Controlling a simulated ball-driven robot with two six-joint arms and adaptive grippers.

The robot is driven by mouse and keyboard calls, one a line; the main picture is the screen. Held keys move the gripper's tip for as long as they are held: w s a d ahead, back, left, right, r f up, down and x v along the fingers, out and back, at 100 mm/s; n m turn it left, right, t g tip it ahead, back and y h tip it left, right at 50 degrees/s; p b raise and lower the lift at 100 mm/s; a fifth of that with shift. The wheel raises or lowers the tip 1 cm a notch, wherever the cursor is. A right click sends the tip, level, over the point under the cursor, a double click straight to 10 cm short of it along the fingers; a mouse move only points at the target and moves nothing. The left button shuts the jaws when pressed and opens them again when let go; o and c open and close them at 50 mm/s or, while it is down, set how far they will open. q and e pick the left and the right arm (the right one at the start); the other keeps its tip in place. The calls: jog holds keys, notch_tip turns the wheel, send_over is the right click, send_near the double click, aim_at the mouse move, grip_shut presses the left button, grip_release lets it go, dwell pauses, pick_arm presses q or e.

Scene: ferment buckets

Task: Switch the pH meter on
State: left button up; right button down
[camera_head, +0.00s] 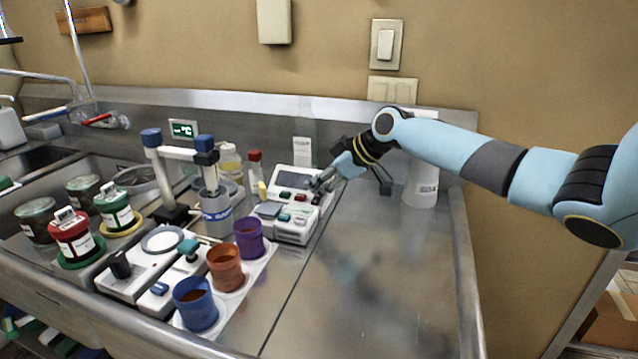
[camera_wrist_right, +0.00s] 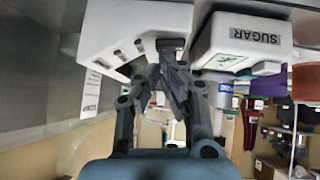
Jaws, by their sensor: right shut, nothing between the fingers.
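A white box-shaped meter with a dark screen, which I take for the pH meter (camera_head: 292,178), stands at the back middle of the steel counter. Coloured buttons show on its front, and I cannot read its label. It also shows in the right wrist view (camera_wrist_right: 112,28). My right gripper (camera_head: 317,184) is shut and empty at the meter's right front side. In the right wrist view its fingertips (camera_wrist_right: 170,48) overlap the meter's edge near a dark part. I cannot tell whether they touch it. The screen state is not readable. My left gripper is not in view.
A second white meter marked SUGAR (camera_wrist_right: 245,40) stands close in front, also in the head view (camera_head: 290,236). Purple (camera_head: 249,238), orange (camera_head: 225,267) and blue (camera_head: 195,304) buckets stand nearby. A white bottle (camera_head: 420,185) is at the back right.

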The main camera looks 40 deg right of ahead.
jog(key=shift+w+d+f+b, duration=0.15)
jog(key=shift+f+b, duration=0.25)
jog(key=shift+b, duration=0.4)
jog(key=shift+m, duration=0.3)
jog(key=shift+s+a+r+y+p, duration=0.1)
jog(key=shift+s+a+y+p, duration=0.2)
jog(key=shift+p, duration=0.1)
jog(key=shift+s+a+p, duration=0.2)
jog(key=shift+a+p, duration=0.2)
